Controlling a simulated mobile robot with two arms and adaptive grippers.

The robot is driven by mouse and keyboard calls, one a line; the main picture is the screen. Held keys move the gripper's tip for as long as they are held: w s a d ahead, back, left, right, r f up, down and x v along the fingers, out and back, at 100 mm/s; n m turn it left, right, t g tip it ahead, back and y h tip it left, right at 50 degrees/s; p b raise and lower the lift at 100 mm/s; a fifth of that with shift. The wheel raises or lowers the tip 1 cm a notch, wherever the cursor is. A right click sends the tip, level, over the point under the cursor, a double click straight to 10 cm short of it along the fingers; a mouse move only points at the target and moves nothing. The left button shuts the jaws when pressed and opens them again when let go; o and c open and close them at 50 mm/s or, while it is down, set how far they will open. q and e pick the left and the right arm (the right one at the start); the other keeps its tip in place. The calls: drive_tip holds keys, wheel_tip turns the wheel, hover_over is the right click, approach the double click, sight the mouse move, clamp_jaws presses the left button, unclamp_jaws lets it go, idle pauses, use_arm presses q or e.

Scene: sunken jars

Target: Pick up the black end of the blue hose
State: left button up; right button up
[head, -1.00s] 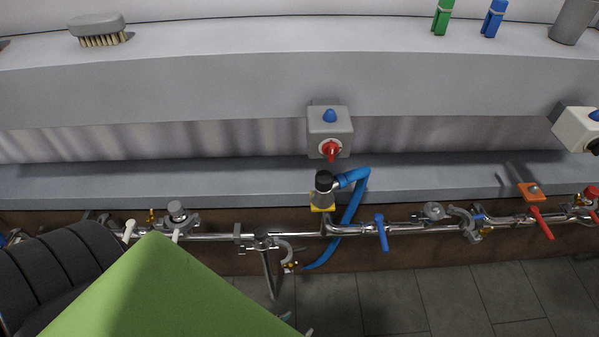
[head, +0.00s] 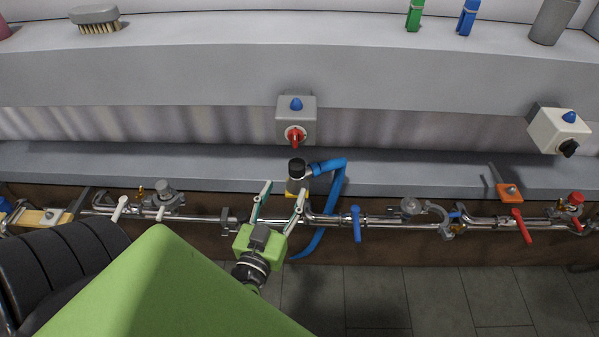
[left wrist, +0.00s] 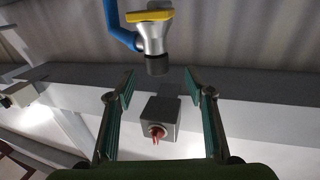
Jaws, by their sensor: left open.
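The blue hose (head: 335,190) bends over and runs down past the metal pipe. Its black end (head: 297,168) is a dark cap on a silver fitting, upright, with a yellow piece below it. In the left wrist view the black end (left wrist: 157,67) hangs from the silver fitting in the upper middle, ahead of the fingers. My left gripper (head: 284,190) is open, its right finger overlapping the silver fitting in the head view. In the left wrist view nothing is between the fingers of the left gripper (left wrist: 160,88). My right gripper is not in view.
A grey box with a red knob (head: 295,134) is on the wall behind the fitting. The pipe (head: 385,220) carries a blue lever (head: 356,223), a red lever (head: 521,226) and several valves and clamps. A brush (head: 96,18) and two pegs stand on the upper ledge.

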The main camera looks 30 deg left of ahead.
sight(294, 175)
use_arm(q)
drive_tip(key=x, duration=0.5)
drive_tip(key=p+x, duration=0.1)
drive_tip(key=x, duration=0.2)
drive_tip(key=shift+w+d+r+p, duration=0.2)
drive_tip(key=shift+w+p, duration=0.15)
drive_tip(key=shift+w, duration=0.05)
drive_tip(key=shift+w+a+f, duration=0.1)
drive_tip(key=shift+w, duration=0.25)
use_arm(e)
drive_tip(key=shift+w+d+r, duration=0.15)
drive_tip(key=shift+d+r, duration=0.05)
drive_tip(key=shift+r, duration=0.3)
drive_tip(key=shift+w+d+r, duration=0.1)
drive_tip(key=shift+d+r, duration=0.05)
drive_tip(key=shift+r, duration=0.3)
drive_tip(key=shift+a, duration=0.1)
use_arm(q)
drive_tip(key=c, duration=1.4)
